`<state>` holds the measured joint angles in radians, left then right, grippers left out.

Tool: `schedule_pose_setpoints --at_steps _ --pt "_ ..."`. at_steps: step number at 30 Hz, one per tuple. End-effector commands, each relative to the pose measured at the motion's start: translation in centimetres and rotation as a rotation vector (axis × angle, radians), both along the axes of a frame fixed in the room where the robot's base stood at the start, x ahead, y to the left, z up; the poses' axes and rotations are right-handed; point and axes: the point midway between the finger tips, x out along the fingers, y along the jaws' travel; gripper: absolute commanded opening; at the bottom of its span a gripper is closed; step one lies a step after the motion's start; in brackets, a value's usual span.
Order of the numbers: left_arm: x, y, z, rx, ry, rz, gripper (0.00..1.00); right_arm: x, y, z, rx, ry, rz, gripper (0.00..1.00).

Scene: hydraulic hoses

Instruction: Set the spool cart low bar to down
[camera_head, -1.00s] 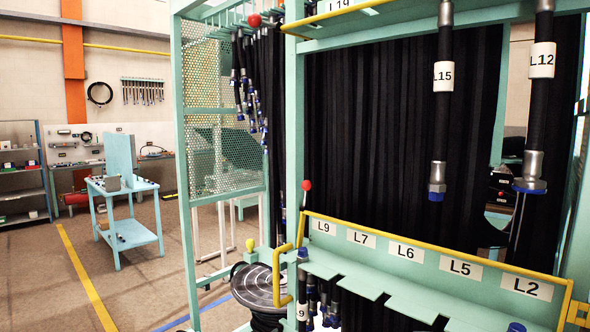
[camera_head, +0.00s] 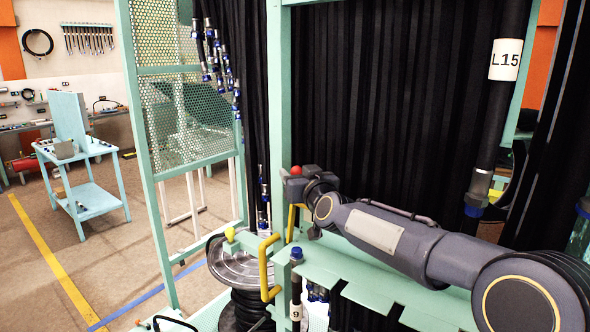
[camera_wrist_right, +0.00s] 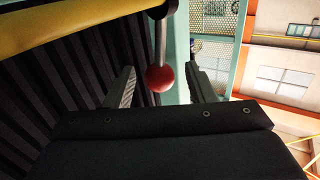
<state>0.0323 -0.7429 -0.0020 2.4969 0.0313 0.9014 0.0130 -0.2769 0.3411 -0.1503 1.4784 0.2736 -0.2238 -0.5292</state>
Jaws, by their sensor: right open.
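My right gripper (camera_head: 296,178) is at the upright lever with the red ball knob (camera_head: 296,170), at the left end of the green rail. In the right wrist view the red ball (camera_wrist_right: 160,78) on its metal rod is between the two open fingers (camera_wrist_right: 163,88), apart from both. The yellow bar (camera_wrist_right: 60,32) crosses the upper left there. In the head view my right arm hides most of this bar and the rail's labels; a short yellow piece (camera_head: 291,221) shows. I cannot tell which part is named the low bar. My left gripper is not in view.
A hose spool (camera_head: 240,268) with a yellow knob (camera_head: 230,233) and a bent yellow handle (camera_head: 266,268) stand left of the rail. A hose labelled L15 (camera_head: 497,110) hangs at right. Dark curtains (camera_head: 385,90) hang behind; a mesh panel (camera_head: 180,100) stands left.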

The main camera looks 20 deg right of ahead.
Motion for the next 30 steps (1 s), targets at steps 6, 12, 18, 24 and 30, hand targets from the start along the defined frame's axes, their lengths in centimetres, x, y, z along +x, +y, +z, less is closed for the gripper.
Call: schedule_pose_setpoints --at_steps 6,12,18,24,30 --pt "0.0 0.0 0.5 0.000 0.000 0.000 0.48 1.6 0.1 0.1 0.000 0.000 0.000 0.50" --pt "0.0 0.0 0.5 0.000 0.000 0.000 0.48 1.7 0.1 0.0 0.000 0.000 0.000 0.50" --pt "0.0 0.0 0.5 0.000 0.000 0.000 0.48 1.7 0.1 0.0 0.001 0.000 0.000 0.30" --pt "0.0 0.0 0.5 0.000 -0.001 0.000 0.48 1.7 0.1 0.0 0.001 0.000 0.000 0.04" --pt "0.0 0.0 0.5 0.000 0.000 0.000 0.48 1.7 0.1 0.0 0.000 0.000 0.001 0.00"
